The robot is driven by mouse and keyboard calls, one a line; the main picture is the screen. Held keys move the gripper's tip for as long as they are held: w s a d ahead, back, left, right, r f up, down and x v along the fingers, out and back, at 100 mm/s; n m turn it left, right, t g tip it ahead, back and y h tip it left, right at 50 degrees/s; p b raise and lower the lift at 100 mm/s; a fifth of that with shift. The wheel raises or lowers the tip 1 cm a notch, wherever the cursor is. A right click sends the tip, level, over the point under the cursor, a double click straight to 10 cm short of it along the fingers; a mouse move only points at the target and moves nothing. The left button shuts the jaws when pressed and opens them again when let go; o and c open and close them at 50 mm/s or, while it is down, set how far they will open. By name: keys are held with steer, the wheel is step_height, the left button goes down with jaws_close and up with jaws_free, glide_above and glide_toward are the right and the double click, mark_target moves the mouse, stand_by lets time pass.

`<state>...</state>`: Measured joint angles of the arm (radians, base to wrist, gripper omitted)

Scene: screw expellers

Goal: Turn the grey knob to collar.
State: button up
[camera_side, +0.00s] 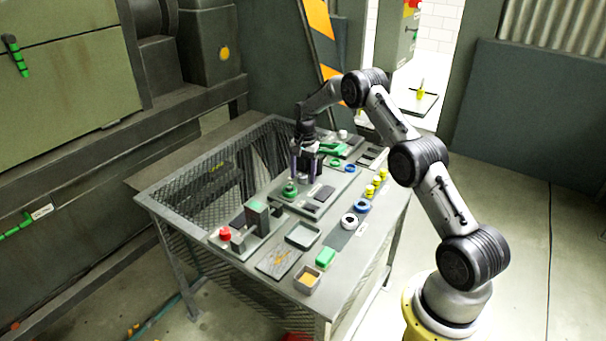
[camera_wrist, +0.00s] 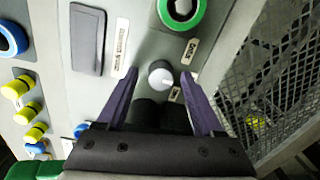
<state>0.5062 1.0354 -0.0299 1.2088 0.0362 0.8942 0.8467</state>
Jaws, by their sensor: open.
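The grey knob (camera_wrist: 160,76) is a small round light-grey cap with a pale mark toward its right side, in the middle of the wrist view on a grey panel. My gripper (camera_wrist: 160,73) is open, and its two purple fingers lie to the left and right of the knob in that view, with gaps visible on both sides. Whether the fingertips are level with the knob cannot be told. In the side view my gripper (camera_side: 306,174) points down over the panel on the table, and I cannot make out the knob there.
A green-ringed part (camera_wrist: 182,10) is close to the knob, and a dark flat plate (camera_wrist: 88,40) lies to its left. Yellow pieces (camera_side: 376,184) and a blue ring (camera_side: 362,206) stand along the table's right side. A red button (camera_side: 225,233) is at the front left.

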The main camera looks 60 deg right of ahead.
jaws_close()
steer(key=shift+n, duration=0.3)
steer(key=n, duration=0.5)
steer(key=shift+n, duration=0.3)
steer(key=n, duration=0.5)
steer(key=shift+w+r+n, duration=0.1)
steer(key=shift+n, duration=0.2)
stand_by(0.4)
